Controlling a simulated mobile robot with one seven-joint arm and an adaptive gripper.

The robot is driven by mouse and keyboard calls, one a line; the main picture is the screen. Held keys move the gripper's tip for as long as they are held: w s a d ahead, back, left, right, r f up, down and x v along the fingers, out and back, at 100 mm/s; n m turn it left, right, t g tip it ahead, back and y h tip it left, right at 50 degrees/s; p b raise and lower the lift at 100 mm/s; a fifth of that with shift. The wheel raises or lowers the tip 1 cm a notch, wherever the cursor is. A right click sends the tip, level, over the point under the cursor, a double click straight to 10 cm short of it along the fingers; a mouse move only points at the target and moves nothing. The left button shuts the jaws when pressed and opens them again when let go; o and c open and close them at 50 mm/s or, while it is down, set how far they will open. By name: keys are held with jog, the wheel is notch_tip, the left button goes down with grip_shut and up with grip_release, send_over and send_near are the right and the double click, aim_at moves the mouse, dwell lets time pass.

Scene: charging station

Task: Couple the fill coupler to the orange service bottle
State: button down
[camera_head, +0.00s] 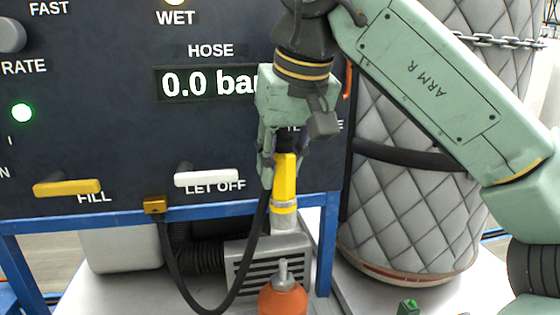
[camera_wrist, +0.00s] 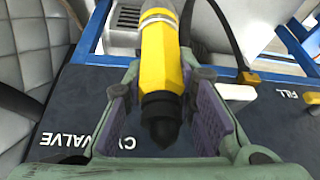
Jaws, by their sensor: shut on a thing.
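The fill coupler (camera_head: 285,180) is yellow with a silver lower end and a dark top, and it hangs roughly upright. My gripper (camera_head: 275,165) is shut on its upper part. In the wrist view the coupler (camera_wrist: 162,58) lies between the two finger pads of my gripper (camera_wrist: 163,95). The orange service bottle (camera_head: 283,300) shows at the bottom edge of the head view, with a grey metal nozzle on top. The coupler's silver end is above the nozzle in the picture and apart from it. The bottle's lower part is cut off, and I cannot see it in the wrist view.
A black hose (camera_head: 178,270) loops low beside the coupler from a brass block (camera_head: 155,205) on the panel. The dark panel (camera_head: 120,130) has yellow FILL and white LET OFF levers. A blue rail (camera_head: 100,217) runs below it. A quilted tank (camera_head: 410,220) stands right.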

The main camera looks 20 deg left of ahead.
aim_at(281, 198)
jog(key=shift+f+b, duration=1.55)
jog(key=shift+f, duration=1.35)
jog(key=shift+r+p, duration=0.1)
jog(key=shift+p, duration=0.9)
jog(key=shift+f+b, duration=1.65)
jog(key=shift+f, duration=1.1)
jog(key=c, duration=1.2)
grip_release()
jog(key=shift+c, duration=0.2)
jog(key=shift+r, duration=0.1)
jog(key=v, duration=1.2)
